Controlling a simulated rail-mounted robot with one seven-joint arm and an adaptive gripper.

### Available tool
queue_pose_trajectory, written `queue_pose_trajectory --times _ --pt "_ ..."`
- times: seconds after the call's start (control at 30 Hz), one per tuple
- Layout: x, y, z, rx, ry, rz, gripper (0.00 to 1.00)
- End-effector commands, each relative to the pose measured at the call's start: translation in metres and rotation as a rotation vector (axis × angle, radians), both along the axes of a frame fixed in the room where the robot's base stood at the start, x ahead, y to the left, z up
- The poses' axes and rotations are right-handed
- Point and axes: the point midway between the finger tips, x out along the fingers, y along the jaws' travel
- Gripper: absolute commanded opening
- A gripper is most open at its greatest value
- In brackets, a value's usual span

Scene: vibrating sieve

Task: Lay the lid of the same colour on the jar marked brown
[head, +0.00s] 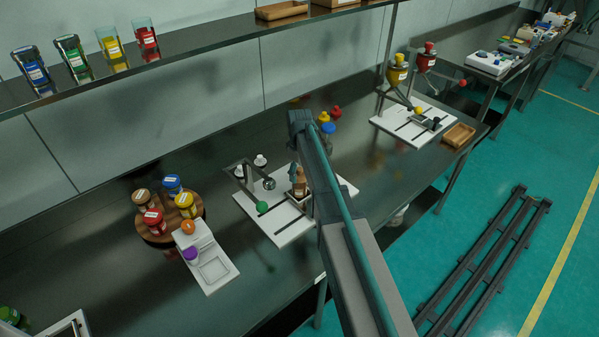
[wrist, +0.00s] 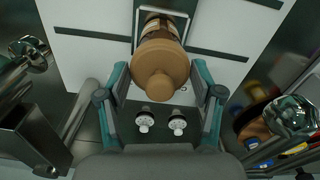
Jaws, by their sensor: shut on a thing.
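A tan-brown lid with a round knob (wrist: 161,72) is between the fingers of my gripper (wrist: 160,82), which is shut on it. In the wrist view, a brown jar with a pale label (wrist: 154,24) is directly beyond the lid, in a square frame on a white board. The lid overlaps the jar's outline, and I cannot tell whether they touch. In the head view, the brown jar (head: 299,188) stands on the board (head: 276,226), with my gripper (head: 297,172) at its top. My arm hides part of this area.
Yellow, red and blue lidded things (head: 328,128) stand behind my arm. A round wooden tray (head: 155,237) with several coloured jars is at left.

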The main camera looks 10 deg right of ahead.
Motion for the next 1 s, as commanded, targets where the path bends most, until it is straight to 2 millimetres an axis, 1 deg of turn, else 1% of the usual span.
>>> queue_pose_trajectory --times 0.53,1.0 --pt "0.0000 0.0000 -0.0005 0.000 0.000 0.000 0.48" --pt "0.0000 0.0000 -0.0061 0.000 0.000 0.000 0.48"
